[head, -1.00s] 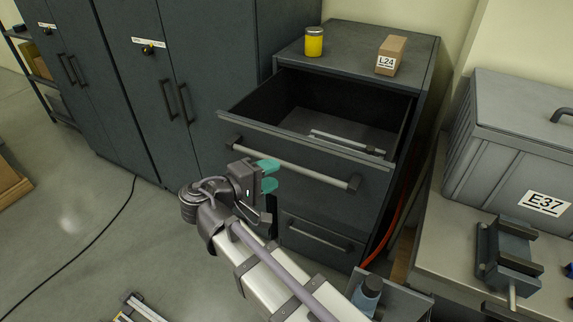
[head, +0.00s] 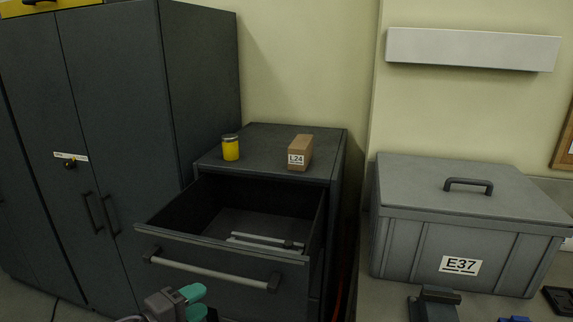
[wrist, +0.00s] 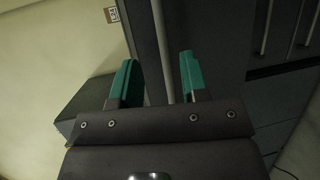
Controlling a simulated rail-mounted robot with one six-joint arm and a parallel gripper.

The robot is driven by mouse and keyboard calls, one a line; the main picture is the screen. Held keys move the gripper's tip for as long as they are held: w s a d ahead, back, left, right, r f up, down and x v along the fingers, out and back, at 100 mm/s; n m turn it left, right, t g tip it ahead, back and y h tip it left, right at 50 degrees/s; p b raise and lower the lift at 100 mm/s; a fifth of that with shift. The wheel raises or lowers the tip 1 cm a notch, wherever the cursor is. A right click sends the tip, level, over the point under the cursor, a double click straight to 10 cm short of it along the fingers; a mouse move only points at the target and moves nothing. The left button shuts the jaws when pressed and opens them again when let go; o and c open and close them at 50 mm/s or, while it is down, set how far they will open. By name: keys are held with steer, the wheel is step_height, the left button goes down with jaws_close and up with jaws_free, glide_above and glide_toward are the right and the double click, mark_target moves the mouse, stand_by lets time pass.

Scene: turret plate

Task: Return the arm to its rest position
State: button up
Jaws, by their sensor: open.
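My gripper (head: 196,301) shows at the bottom edge of the head view, in front of the open drawer. Its teal fingers are apart with nothing between them. In the wrist view my gripper (wrist: 158,82) also stands open and empty, with a pale bar, likely the drawer handle, behind the gap between the fingers. Most of my arm is below the head view and hidden.
The cabinet's top drawer (head: 220,254) stands open, with a metal piece (head: 265,241) inside. A yellow jar (head: 230,147) and box L24 (head: 300,153) stand on top. Grey bin E37 (head: 410,250) sits on the right-hand bench. Dark lockers (head: 125,130) stand at left.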

step_height(320, 180, down, 7)
steer(key=s+d+g+y, duration=0.1)
steer(key=d+g+y, duration=0.1)
steer(key=g, duration=0.2)
steer(key=w+d+f+m+g+y, duration=0.25)
steer(key=d+f+g, duration=0.3)
steer(key=d, duration=0.45)
steer(key=d+m+g+y, duration=0.1)
steer(key=d+m, duration=0.2)
steer(key=d, duration=0.5)
steer(key=w+d+f+m+g+y, duration=0.1)
steer(key=d+m+y, duration=0.1)
steer(key=d, duration=0.6)
steer(key=d+m+g+y, duration=0.1)
steer(key=d+m, duration=0.3)
steer(key=d, duration=0.5)
steer(key=shift+w+d+f+g+y, duration=0.1)
steer(key=shift+w+f+g+y, duration=0.15)
steer(key=shift+f+g+y, duration=0.1)
